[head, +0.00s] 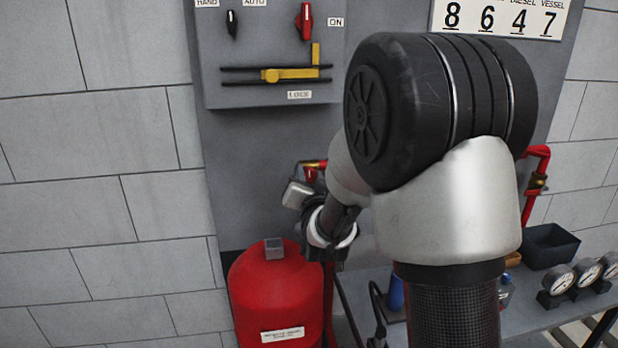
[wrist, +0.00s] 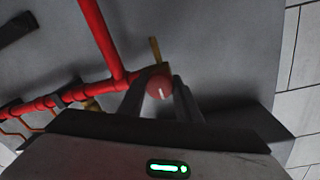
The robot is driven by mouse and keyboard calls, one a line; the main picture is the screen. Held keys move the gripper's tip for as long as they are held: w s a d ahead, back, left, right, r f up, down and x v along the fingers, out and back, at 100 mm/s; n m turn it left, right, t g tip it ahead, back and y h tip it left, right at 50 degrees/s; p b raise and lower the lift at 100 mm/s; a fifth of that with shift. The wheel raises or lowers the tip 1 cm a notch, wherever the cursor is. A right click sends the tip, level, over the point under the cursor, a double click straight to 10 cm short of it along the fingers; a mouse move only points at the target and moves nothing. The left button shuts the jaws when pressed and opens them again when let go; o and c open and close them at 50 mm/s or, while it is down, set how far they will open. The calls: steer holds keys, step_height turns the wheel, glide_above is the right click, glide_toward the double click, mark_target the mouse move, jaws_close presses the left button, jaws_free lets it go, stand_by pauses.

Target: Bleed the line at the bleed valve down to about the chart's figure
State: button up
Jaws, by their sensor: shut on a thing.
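In the wrist view my gripper (wrist: 160,92) is shut on a round red knob (wrist: 159,86) with a white line on its face, one finger on each side. I take the knob to be the bleed valve's; no label shows. The white line stands nearly upright. A brass piece (wrist: 155,48) rises behind it. In the head view my arm hides the knob; brass on a red pipe (head: 312,165) shows just above my wrist. The chart (head: 500,16) at the top right shows 8, 6, 4 and 7, with its headings partly cut off.
A red vessel (head: 275,300) stands below my wrist. A grey panel (head: 270,85) has a black switch, a red switch and a yellow lever. Several gauges (head: 585,274) and a dark bin (head: 550,245) sit on the bench at right; the dial readings are too small to tell.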

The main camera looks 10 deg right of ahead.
steer(key=n+b, duration=0.4)
steer(key=b, duration=0.1)
steer(key=shift+f, duration=0.2)
steer(key=shift+r+n+t+b, duration=0.25)
steer(key=shift+n+t+b, duration=0.05)
steer(key=shift+n+b, duration=1.05)
steer(key=shift+r, duration=0.1)
steer(key=o, duration=1.1)
steer(key=shift+c, duration=0.2)
steer(key=shift+f, duration=0.2)
